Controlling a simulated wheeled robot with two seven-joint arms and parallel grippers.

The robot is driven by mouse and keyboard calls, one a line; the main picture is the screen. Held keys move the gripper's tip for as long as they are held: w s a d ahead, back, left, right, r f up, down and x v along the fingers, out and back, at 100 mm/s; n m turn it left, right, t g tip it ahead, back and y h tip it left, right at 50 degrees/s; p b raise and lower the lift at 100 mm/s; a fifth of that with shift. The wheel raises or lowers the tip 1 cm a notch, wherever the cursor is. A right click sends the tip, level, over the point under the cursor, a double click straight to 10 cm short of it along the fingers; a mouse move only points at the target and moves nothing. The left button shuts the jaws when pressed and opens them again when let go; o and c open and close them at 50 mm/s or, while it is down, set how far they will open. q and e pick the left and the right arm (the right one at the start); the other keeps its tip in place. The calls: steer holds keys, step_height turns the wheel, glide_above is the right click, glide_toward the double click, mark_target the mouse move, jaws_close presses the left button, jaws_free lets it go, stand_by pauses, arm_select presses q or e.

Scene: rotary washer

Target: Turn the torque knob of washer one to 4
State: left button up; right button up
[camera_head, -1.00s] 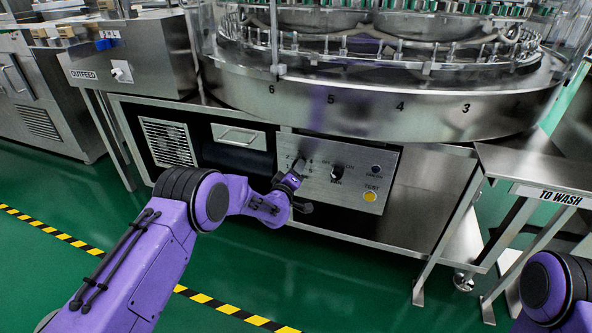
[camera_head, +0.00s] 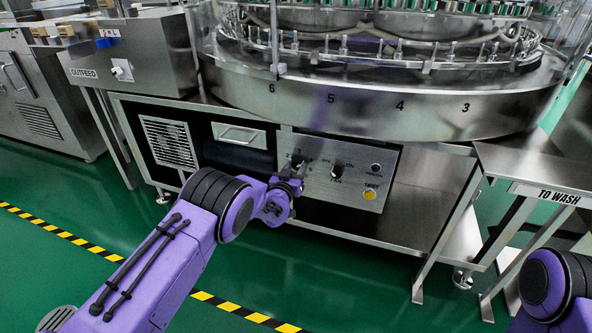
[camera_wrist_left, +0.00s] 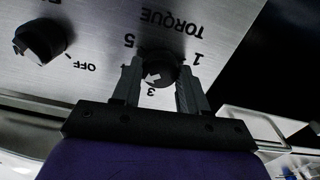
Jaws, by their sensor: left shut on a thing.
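The torque knob (camera_wrist_left: 157,62) of the washer is a dark round knob under the word TORQUE, which appears upside down in the left wrist view. The digits 1, 3 and 5 show around it; a finger partly covers the 4. Its exact pointer setting is unclear. My left gripper (camera_wrist_left: 160,78) is shut on the knob, one finger on each side. In the head view the left gripper (camera_head: 294,180) is at the left part of the steel control panel (camera_head: 350,190), largely covering the knob. My right gripper is out of view; only part of that arm shows at lower right.
The fan knob (camera_head: 337,172) sits right of the torque knob and also shows in the wrist view (camera_wrist_left: 42,40). A yellow test button (camera_head: 370,194) is further right. The washer drum (camera_head: 380,108) overhangs the panel. A TO WASH table (camera_head: 540,172) stands right.

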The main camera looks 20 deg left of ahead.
arm_select(q)
steer(key=shift+f+m, duration=0.1)
steer(key=shift+m, duration=0.5)
steer(key=o, duration=1)
steer(key=shift+o, duration=0.2)
steer(key=shift+s+r+p, duration=0.2)
steer(key=shift+s+p, duration=0.15)
steer(key=shift+s, duration=0.1)
steer(key=s+p, duration=0.3)
steer(key=s, duration=0.6)
steer(key=shift+s+a+f, duration=0.15)
steer(key=shift+s+a, duration=0.05)
steer(key=shift+s, duration=0.15)
